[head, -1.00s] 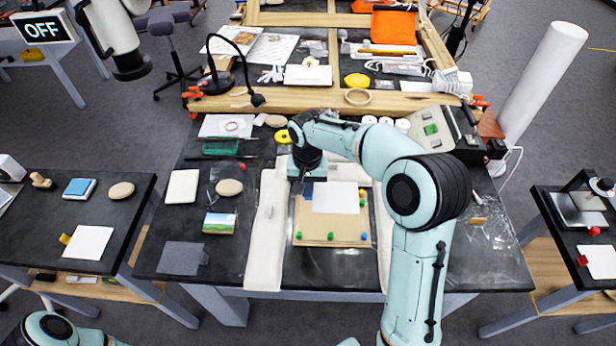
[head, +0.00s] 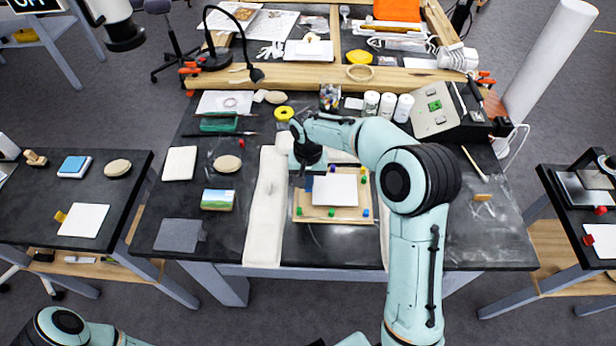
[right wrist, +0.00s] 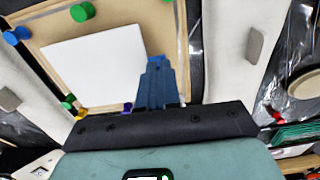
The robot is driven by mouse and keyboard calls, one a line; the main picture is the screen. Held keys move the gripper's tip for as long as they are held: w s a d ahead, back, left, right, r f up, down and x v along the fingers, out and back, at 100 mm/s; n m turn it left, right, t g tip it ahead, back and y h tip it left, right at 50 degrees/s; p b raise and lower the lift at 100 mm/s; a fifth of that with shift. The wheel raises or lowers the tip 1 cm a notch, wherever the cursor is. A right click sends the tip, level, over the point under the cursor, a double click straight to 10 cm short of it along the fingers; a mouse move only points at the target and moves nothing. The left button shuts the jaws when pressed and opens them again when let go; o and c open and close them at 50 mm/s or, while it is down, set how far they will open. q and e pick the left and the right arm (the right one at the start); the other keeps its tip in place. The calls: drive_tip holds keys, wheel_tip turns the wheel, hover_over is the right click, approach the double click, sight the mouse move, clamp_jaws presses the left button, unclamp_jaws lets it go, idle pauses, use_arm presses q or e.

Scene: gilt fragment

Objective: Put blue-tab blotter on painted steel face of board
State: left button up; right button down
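The blue-tab blotter (head: 336,189) is a white sheet over the tan board (head: 312,213) on the bench. It also shows in the right wrist view (right wrist: 95,65), with the blue tab (right wrist: 157,60) at the fingertips. My right gripper (head: 307,172) points down at the board's left side and is shut on the tab. Whether the sheet touches the board is unclear. Coloured round pieces sit around the board's edges, including a green one (head: 331,212). My left gripper is out of view.
Pale padded strips (head: 266,215) flank the board. A landscape picture (head: 217,199), a grey sheet (head: 178,235) and a white pad (head: 180,163) lie left of it. White jars (head: 387,105) and a control box (head: 436,108) stand behind. The bench front right is mostly clear.

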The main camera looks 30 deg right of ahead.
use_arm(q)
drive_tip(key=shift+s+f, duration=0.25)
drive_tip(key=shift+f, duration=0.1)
use_arm(e)
drive_tip(key=shift+f, duration=0.65)
idle(0.3)
drive_tip(key=c, duration=1.3)
unclamp_jaws()
drive_tip(key=shift+o, duration=0.2)
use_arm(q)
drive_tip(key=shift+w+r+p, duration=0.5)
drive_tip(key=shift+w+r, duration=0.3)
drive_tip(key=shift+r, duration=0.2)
use_arm(e)
wheel_tip(320, 180, up, 13)
drive_tip(key=shift+r, duration=0.2)
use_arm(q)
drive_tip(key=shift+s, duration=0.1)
